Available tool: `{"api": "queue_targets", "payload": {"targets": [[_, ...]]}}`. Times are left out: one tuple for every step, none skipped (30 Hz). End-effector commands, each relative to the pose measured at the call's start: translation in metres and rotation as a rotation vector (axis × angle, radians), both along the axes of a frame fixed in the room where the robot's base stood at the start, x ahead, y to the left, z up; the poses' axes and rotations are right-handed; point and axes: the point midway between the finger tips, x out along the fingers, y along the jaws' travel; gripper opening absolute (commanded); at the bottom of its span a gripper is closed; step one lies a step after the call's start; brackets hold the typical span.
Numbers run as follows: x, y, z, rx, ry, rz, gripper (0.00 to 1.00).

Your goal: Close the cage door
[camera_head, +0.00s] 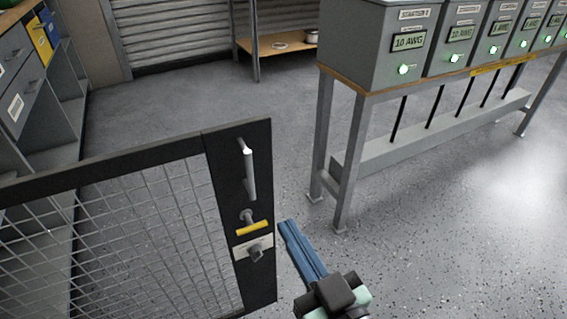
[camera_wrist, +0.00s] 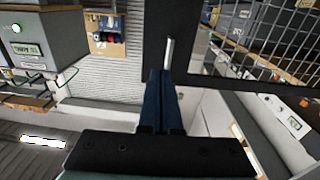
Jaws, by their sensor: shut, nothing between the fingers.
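The cage door (camera_head: 215,150) is a dark-framed mesh panel at the left in the head view. Its edge strip carries an upright grey pull handle (camera_head: 248,170), a yellow lever (camera_head: 252,228) and a lock plate with a knob (camera_head: 256,252). My gripper (camera_head: 288,226) has blue fingers, shut and empty, just right of the door's edge strip near the yellow lever. In the wrist view, the blue fingers (camera_wrist: 162,78) point toward the door's dark frame (camera_wrist: 156,35), and the pale handle (camera_wrist: 168,52) shows just beyond the tips. I cannot tell whether they touch the door.
A bench frame (camera_head: 345,150) with several grey boxes, green lights and 10 AWG labels stands at the right. Shelving with drawers (camera_head: 20,80) stands at the left. A wooden shelf (camera_head: 275,44) is at the back. The grey floor between is clear.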

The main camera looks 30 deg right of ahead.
Motion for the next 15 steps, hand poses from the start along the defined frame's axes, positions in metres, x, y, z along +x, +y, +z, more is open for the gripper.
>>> {"api": "queue_targets", "payload": {"targets": [[-0.008,-0.004,-0.005,0.009,0.017,-0.006,0.0],[-0.01,-0.005,-0.007,0.011,0.021,-0.007,0.0],[-0.013,-0.006,-0.01,0.014,0.025,-0.008,0.0],[-0.014,-0.007,-0.011,0.015,0.027,-0.009,0.0],[-0.014,-0.007,-0.012,0.015,0.027,-0.009,0.0],[-0.012,-0.007,-0.012,0.015,0.027,-0.009,0.0],[-0.01,-0.007,-0.012,0.016,0.026,-0.009,0.0],[-0.007,-0.007,-0.012,0.016,0.025,-0.008,0.0],[-0.002,-0.007,-0.012,0.017,0.024,-0.008,0.0],[0.002,-0.007,-0.012,0.015,0.024,-0.008,0.0],[0.007,-0.007,-0.011,0.015,0.023,-0.007,0.0],[0.014,-0.007,-0.011,0.015,0.023,-0.007,0.0],[0.019,-0.007,-0.011,0.016,0.022,-0.007,0.0],[0.025,-0.008,-0.011,0.015,0.022,-0.007,0.0],[0.032,-0.008,-0.011,0.015,0.022,-0.008,0.0]]}}
